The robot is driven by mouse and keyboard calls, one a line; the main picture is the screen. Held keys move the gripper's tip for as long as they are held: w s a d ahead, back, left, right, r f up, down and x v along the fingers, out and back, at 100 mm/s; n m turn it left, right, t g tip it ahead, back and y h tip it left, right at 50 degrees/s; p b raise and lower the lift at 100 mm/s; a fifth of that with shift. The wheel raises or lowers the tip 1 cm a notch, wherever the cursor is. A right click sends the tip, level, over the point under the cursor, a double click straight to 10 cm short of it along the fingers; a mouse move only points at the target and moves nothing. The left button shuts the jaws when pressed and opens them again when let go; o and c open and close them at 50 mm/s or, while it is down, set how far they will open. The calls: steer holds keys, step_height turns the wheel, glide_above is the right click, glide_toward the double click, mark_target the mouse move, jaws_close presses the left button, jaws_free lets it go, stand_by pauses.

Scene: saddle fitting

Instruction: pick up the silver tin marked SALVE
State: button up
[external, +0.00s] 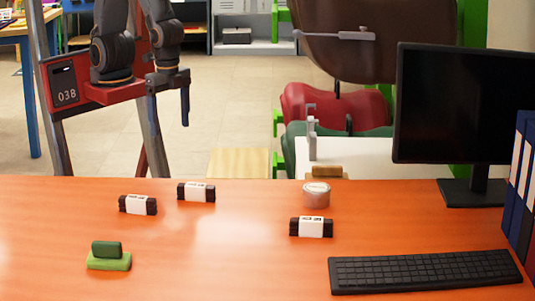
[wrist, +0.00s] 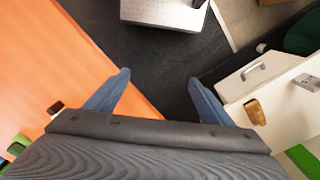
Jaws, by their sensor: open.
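The silver tin (external: 316,198) stands upright on the orange table (external: 220,250), near its far edge, right of the middle. It is a short round tin with a pale lid; the writing on it is too small to read. I do not see it in the wrist view. My gripper (external: 184,105) hangs beyond the far edge of the table, left of the tin and well apart from it. In the wrist view my gripper (wrist: 159,76) has its two blue fingers spread, with nothing between them.
A black bundle with a white label (external: 311,227) lies just in front of the tin. A green block pair (external: 109,256), a keyboard (external: 425,271) and a monitor (external: 460,110) also occupy the table.

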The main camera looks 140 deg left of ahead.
steer(key=n+t+y+p, duration=0.25)
steer(key=n+y, duration=0.25)
steer(key=n, duration=0.6)
glide_toward(316, 187)
steer(key=s+x, duration=0.1)
steer(key=x, duration=0.2)
steer(key=shift+t, duration=0.45)
steer(key=shift+p+x, duration=0.7)
steer(key=shift+x, duration=3.25)
steer(key=shift+w+d, duration=0.15)
steer(key=c, duration=1.2)
steer(key=shift+c, duration=0.2)
steer(key=shift+r, duration=0.1)
